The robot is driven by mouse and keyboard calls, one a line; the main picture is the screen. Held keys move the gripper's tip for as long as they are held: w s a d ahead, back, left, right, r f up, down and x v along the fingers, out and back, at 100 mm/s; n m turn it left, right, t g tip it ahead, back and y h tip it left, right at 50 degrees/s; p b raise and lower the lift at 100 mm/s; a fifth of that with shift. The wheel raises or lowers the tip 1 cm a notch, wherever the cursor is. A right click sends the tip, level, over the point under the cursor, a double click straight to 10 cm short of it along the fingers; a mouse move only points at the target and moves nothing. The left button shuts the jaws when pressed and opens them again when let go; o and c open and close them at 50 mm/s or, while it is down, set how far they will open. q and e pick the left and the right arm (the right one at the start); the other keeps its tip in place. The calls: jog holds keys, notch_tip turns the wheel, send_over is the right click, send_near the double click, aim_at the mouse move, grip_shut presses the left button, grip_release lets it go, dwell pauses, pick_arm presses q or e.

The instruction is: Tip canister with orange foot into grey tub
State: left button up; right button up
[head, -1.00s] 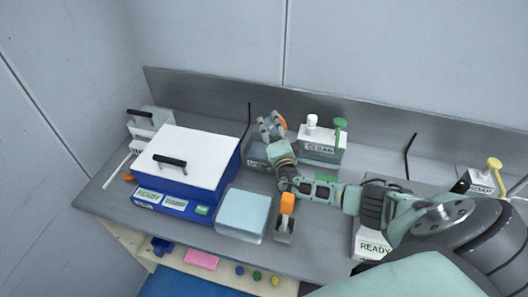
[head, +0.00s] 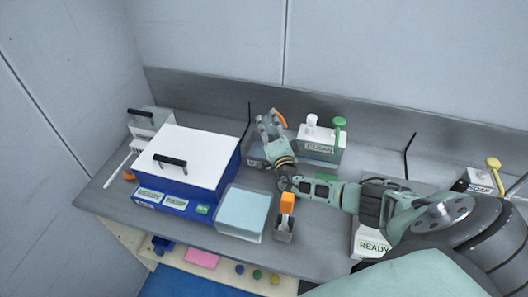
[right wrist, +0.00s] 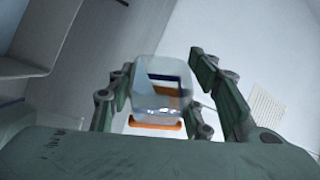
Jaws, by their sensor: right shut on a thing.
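My right gripper (head: 268,126) is up near the back wall of the bench and shut on a clear canister. In the right wrist view the canister (right wrist: 162,88) sits between the fingers, with its orange foot (right wrist: 155,123) at the lower side. In the head view the orange foot (head: 281,118) shows beside the fingertips, facing up and right, so the canister looks tipped. The grey tub (head: 256,161), with a partly hidden label, stands on the bench below the gripper, partly covered by my arm. My left gripper is not in view.
A blue box with white lid (head: 195,158) stands left, a pale blue block (head: 243,211) in front. A bin marked CLEAN (head: 320,147) is right of the gripper. An orange-topped item (head: 287,203) stands near the front. A READY box (head: 372,245) sits under my arm.

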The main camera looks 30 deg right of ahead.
jog(key=shift+n, duration=0.3)
jog(key=shift+r+n, duration=0.1)
jog(key=shift+n, duration=0.4)
dwell(0.4)
